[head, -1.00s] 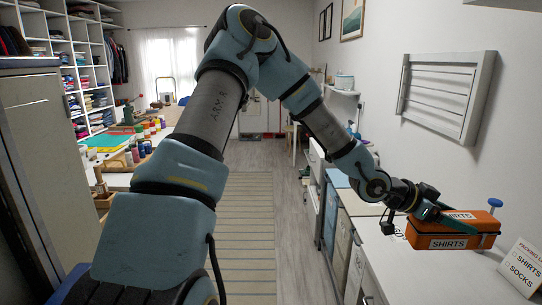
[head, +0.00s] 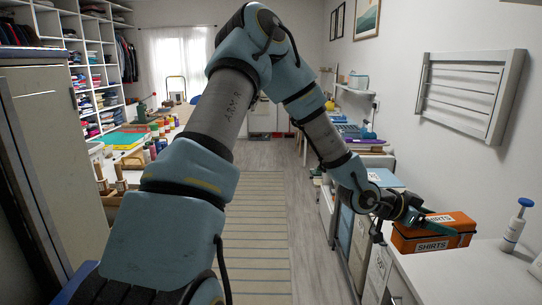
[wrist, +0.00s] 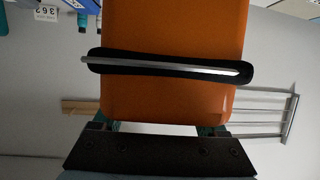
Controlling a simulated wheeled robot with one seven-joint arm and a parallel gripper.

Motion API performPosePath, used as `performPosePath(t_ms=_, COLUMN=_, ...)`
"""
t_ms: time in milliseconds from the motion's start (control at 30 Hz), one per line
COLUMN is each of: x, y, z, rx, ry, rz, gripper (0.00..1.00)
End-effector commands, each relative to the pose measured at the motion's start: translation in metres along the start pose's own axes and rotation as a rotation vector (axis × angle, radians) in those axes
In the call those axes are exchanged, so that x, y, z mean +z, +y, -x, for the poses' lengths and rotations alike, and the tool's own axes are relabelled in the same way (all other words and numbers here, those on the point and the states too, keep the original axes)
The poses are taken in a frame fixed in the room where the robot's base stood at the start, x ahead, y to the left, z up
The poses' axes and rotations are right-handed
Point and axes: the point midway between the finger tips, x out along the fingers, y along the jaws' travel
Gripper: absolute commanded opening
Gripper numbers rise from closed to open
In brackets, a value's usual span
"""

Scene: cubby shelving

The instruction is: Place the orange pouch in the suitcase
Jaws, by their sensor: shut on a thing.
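The orange pouch (head: 436,233) carries "SHIRTS" labels on its top and side. My gripper (head: 432,226) is shut on it at the right, by the white counter in the head view. The pouch fills the middle of the wrist view (wrist: 175,95), with a dark strip and a light bar across it. The fingers show only as small teal parts beside its lower edge there. I cannot tell whether the pouch touches the counter. I cannot make out a suitcase in these frames.
The white counter (head: 470,275) holds a pump bottle with a blue top (head: 516,226) right of the pouch. A white slatted rack (head: 470,88) hangs on the right wall. A striped rug (head: 262,235) lies on the clear floor. A craft table (head: 125,140) stands left.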

Motion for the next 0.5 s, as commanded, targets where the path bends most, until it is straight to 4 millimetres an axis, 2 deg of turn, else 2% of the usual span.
performPosePath(t_ms=267, x=0.068, y=-0.053, z=0.018, rx=-0.2, ry=-0.003, rz=0.083, gripper=0.04)
performPosePath(t_ms=367, x=0.106, y=-0.082, z=0.034, rx=-0.316, ry=-0.005, rz=0.132, gripper=0.04)
performPosePath(t_ms=500, x=0.166, y=-0.124, z=0.067, rx=-0.507, ry=-0.006, rz=0.21, gripper=0.04)
